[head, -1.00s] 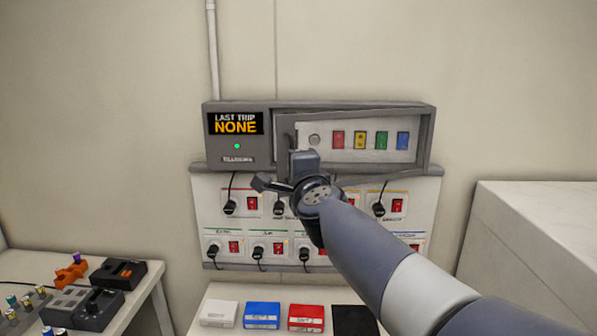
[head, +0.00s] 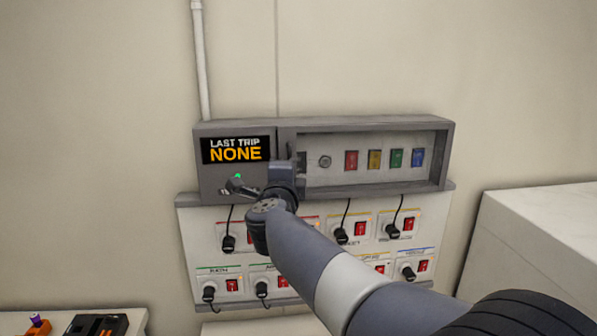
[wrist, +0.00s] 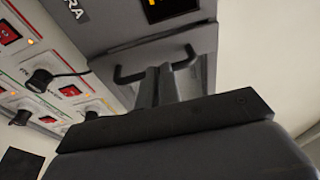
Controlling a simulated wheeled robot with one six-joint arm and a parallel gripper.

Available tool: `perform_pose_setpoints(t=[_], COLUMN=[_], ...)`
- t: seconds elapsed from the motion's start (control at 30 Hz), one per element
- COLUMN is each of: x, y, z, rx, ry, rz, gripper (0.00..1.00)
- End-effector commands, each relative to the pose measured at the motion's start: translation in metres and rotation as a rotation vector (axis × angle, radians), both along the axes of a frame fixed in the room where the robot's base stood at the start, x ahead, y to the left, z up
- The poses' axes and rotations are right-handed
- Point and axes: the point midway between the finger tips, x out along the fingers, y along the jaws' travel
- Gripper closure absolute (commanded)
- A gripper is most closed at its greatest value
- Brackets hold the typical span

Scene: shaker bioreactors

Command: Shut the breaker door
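The breaker box (head: 222,180) is a grey wall unit with a "LAST TRIP NONE" display.
A white socket panel (head: 190,235) with black plugs and red switches is mounted below the box. A white block (head: 540,240) stands at the right. A bench with devices (head: 95,325) is at the lower left.

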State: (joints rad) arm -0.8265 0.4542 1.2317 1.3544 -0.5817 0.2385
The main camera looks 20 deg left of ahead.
Motion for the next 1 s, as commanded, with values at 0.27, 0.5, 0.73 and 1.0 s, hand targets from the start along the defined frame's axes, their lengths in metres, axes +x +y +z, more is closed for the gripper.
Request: perform_pose_setpoints(t=[0.27, 0.5, 0.73, 1.0], x=[-0.001, 0.0, 0.0, 0.005], y=[0.015, 0.016, 0.015, 0.0], z=[-0.003, -0.004, -0.004, 0.0], rx=[-0.009, -0.012, -0.013, -0.01], ry=[0.013, 0.015, 0.014, 0.008], rz=[-0.041, -0.045, -0.046, -0.053], gripper=[1.0, 1.0, 1.0, 1.0])
